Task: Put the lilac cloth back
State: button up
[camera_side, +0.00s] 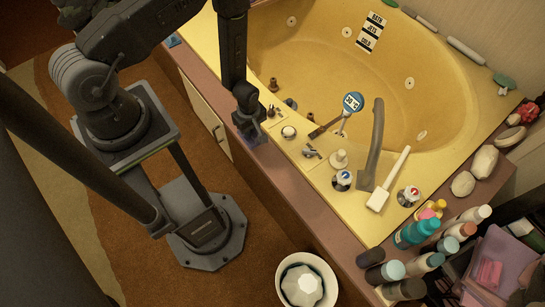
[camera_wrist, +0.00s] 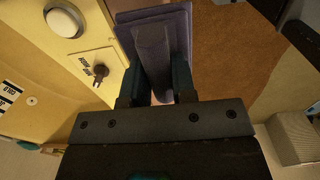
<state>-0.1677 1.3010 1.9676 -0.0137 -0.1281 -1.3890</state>
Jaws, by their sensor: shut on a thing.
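My gripper (camera_side: 250,122) points down at the front rim of the yellow tub, left of the taps. In the wrist view its two dark fingers (camera_wrist: 159,88) are shut on the lilac cloth (camera_wrist: 153,45). The cloth looks greyish purple and folded, with a ridge pinched up between the fingers and flat layers spread beyond them. In the side view only a small bluish-purple patch of the cloth (camera_side: 259,139) shows below the gripper; the arm hides the rest. I cannot tell whether the cloth rests on the rim or hangs just above it.
Several bottles (camera_side: 417,233) crowd the right corner, near a purple folded stack (camera_side: 510,255). A white bin (camera_side: 306,282) stands on the brown floor.

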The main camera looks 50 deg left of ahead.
jog(key=w+d+f, duration=0.1)
jog(key=d, duration=0.1)
jog(key=d+f, duration=0.2)
jog(key=d, duration=0.1)
jog(key=w+d+f, duration=0.1)
jog(key=d+f, duration=0.1)
jog(key=d, duration=0.1)
jog(key=shift+w+d+f, duration=0.2)
jog(key=shift+w, duration=0.1)
jog(key=shift+f, duration=2)
jog(key=shift+f, duration=0.15)
jog(key=o, duration=0.9)
